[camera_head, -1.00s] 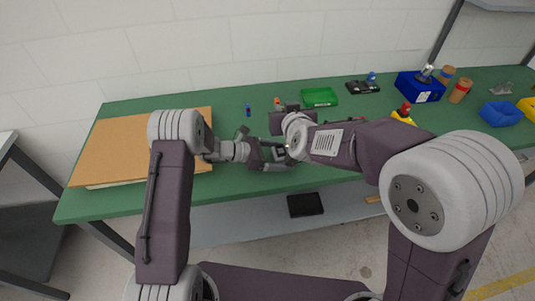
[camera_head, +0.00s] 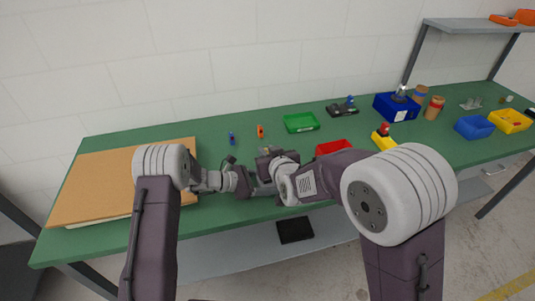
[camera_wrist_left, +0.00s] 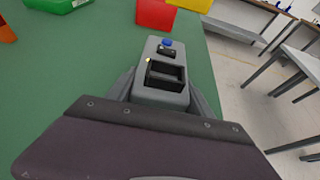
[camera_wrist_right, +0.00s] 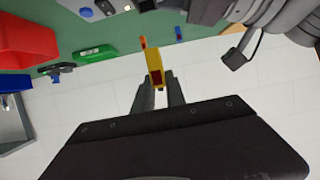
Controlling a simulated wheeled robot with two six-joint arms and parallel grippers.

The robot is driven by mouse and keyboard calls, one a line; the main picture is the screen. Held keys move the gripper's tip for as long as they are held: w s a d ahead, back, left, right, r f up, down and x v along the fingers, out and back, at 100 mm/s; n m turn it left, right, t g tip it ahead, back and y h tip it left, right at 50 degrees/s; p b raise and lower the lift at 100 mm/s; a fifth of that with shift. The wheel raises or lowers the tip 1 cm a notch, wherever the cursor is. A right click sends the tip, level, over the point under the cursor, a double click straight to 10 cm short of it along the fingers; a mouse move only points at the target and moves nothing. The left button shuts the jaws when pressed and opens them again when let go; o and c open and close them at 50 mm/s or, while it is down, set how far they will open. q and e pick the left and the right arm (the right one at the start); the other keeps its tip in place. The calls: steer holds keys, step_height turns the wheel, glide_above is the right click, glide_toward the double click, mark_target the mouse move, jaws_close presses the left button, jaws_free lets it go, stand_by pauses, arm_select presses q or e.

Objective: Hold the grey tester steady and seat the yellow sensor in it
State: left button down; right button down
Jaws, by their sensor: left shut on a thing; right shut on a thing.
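The grey tester (camera_wrist_left: 175,98) shows in the left wrist view, with a dark open socket and a blue button on top. My left gripper (camera_wrist_left: 162,88) is shut on its sides, near the table top. The yellow sensor (camera_wrist_right: 154,66) shows in the right wrist view, a slim yellow body with a dark red patch. My right gripper (camera_wrist_right: 160,92) is shut on it. In the head view both grippers are close together over the front middle of the table, and my arms mostly hide the tester and sensor. The socket looks empty.
A green bin (camera_head: 301,122), a red bin (camera_head: 333,147), a blue bin (camera_head: 397,106) and a yellow-and-red item (camera_head: 383,138) stand behind and to the right. A small blue item (camera_head: 231,139) and an orange one (camera_head: 260,131) lie behind the grippers. A brown board (camera_head: 105,185) covers the table's left end.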

steer(key=shift+s+a+f, duration=0.1)
steer(key=shift+f, duration=2.55)
steer(key=shift+f, duration=0.3)
steer(key=shift+f, duration=0.3)
steer(key=shift+f, duration=0.35)
steer(key=c, duration=1.3)
jaws_free()
steer(key=shift+s, duration=0.1)
